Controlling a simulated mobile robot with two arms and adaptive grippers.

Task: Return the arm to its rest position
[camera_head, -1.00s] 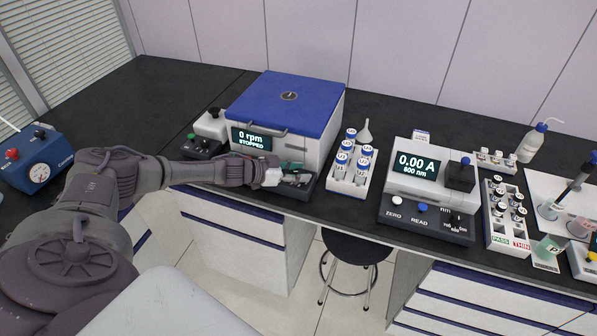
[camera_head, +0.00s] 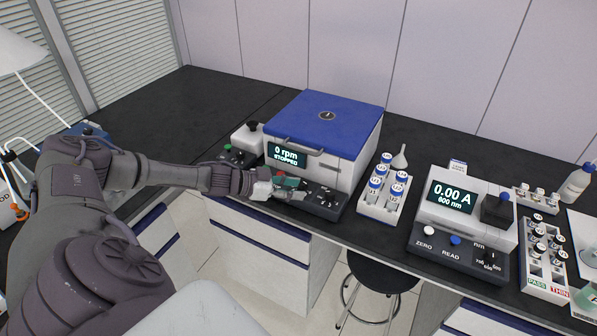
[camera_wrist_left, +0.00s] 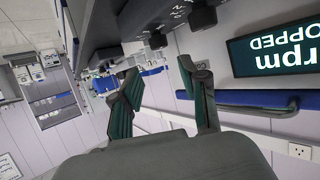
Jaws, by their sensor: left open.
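My left arm (camera_head: 150,172) reaches in from the left in the head view. My left gripper (camera_head: 291,190) is open and empty, in front of the lower left of the blue-lidded centrifuge (camera_head: 330,115), beside its dark control panel (camera_head: 328,199). The centrifuge lid is shut and its display (camera_head: 287,154) reads 0 rpm, stopped. In the left wrist view the two green-padded fingers (camera_wrist_left: 163,100) stand apart with nothing between them. The panel's knobs and part of the display show close by, above and right of the fingers. My right gripper is not in view.
A rack of blue-capped tubes (camera_head: 368,209) with a funnel stands right of the centrifuge. A photometer (camera_head: 463,205) reading 0.00 A is further right, then a vial rack (camera_head: 527,275). A stool (camera_head: 383,272) is below the bench. The black bench top (camera_head: 165,120) at the back left is clear.

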